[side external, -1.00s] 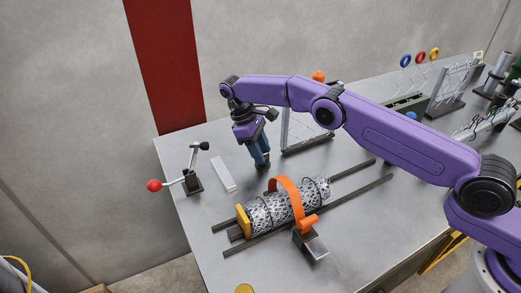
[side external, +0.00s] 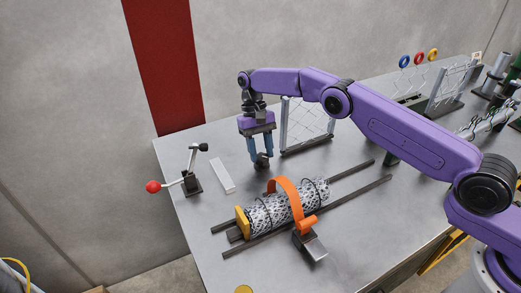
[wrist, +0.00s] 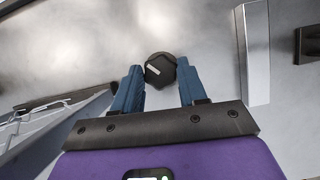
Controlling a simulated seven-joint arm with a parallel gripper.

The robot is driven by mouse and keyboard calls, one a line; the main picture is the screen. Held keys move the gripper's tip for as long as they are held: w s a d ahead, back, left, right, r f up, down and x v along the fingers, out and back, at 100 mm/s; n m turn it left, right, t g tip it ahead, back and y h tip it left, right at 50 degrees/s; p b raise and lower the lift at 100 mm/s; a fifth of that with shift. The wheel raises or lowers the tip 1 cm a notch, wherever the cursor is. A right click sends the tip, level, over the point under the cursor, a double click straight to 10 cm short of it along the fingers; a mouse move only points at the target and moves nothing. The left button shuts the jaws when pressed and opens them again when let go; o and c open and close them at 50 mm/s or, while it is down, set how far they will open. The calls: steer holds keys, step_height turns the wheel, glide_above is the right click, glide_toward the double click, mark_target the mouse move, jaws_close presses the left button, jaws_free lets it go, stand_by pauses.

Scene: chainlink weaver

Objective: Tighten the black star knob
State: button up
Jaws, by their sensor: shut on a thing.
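The black knob (side external: 261,160) is between the blue fingertips of my gripper (side external: 259,152), over the grey table behind the mesh roll. In the wrist view, the knob (wrist: 160,70) is a dark, many-sided piece with a short white mark on its face. My gripper (wrist: 160,76) is shut on it, one finger on each side. I cannot tell whether the knob touches the table or is fixed to something beneath.
A mesh roll (side external: 266,215) under an orange strap (side external: 291,196) lies on dark rails in front of my gripper. A pale bar (side external: 222,176) and a red-ball lever (side external: 153,186) are to the left. A framed mesh panel (side external: 306,122) stands behind right.

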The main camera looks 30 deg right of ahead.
steer(key=shift+m+y, duration=0.3)
steer(key=shift+m, duration=0.5)
steer(key=o, duration=1)
steer(key=shift+o, duration=0.2)
